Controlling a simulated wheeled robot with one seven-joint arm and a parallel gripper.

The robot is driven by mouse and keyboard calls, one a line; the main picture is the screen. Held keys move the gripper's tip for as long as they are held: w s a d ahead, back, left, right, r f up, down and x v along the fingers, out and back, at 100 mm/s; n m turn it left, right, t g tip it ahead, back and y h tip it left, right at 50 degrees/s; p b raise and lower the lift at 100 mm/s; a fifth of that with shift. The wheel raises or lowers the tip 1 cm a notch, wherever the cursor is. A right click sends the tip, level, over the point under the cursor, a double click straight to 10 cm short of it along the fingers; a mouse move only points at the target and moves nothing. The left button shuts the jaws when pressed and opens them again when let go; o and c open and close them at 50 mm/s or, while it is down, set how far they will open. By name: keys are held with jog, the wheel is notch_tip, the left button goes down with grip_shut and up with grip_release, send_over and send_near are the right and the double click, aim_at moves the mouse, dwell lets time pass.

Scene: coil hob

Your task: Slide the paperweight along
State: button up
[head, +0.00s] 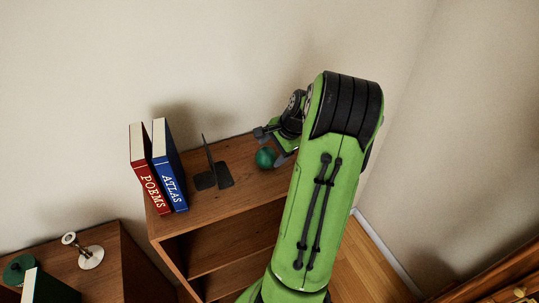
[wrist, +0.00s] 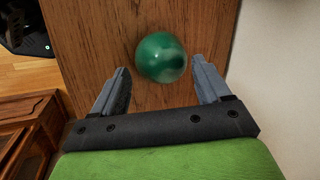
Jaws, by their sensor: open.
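The paperweight looks like a glossy green ball (head: 265,157) on the wooden shelf top, to the right of the bookend. It also shows in the wrist view (wrist: 161,57), just beyond and between the fingertips. My gripper (wrist: 163,78) is open and empty, with one finger on each side of the near part of the ball and a gap to both. In the head view my gripper (head: 270,146) is low over the shelf top beside the ball, partly hidden by my own green arm.
A red POEMS book (head: 148,180) and a blue ATLAS book (head: 170,180) stand at the shelf's left end. A dark metal bookend (head: 214,172) stands between them and the ball. The wooden shelf (head: 232,200) is bare near its front edge. A wall (head: 230,60) runs behind.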

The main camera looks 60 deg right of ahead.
jog(key=shift+x, duration=1.5)
jog(key=c, duration=1)
jog(key=shift+d+r, duration=0.1)
